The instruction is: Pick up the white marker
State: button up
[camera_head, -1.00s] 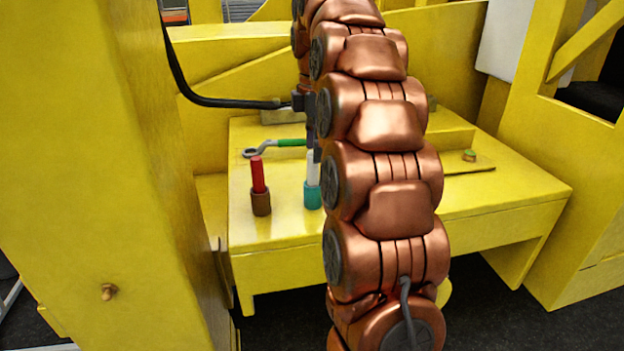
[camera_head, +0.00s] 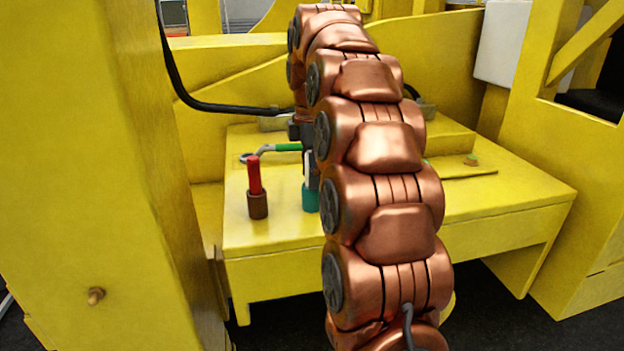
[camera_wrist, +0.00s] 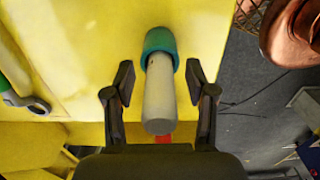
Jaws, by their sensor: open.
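The white marker (camera_wrist: 158,95) stands in a teal holder (camera_wrist: 160,42) on the yellow table (camera_head: 270,238). In the wrist view my gripper (camera_wrist: 158,80) is open, with one dark finger on each side of the marker and a gap on both sides. In the head view the teal holder (camera_head: 310,199) shows, with a sliver of the white marker (camera_head: 307,166) above it. My gripper's dark finger (camera_head: 313,172) is beside the marker there, and my copper-coloured arm hides much of the rest.
A red marker (camera_head: 254,175) stands in a brown holder (camera_head: 258,205) left of the teal one. A wrench with a green handle (camera_head: 288,147) lies behind them. A yellow post (camera_head: 90,180) rises at the left. The table's front left is clear.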

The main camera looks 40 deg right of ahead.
grip_shut()
dwell(0.4)
jog(key=shift+r, duration=0.1)
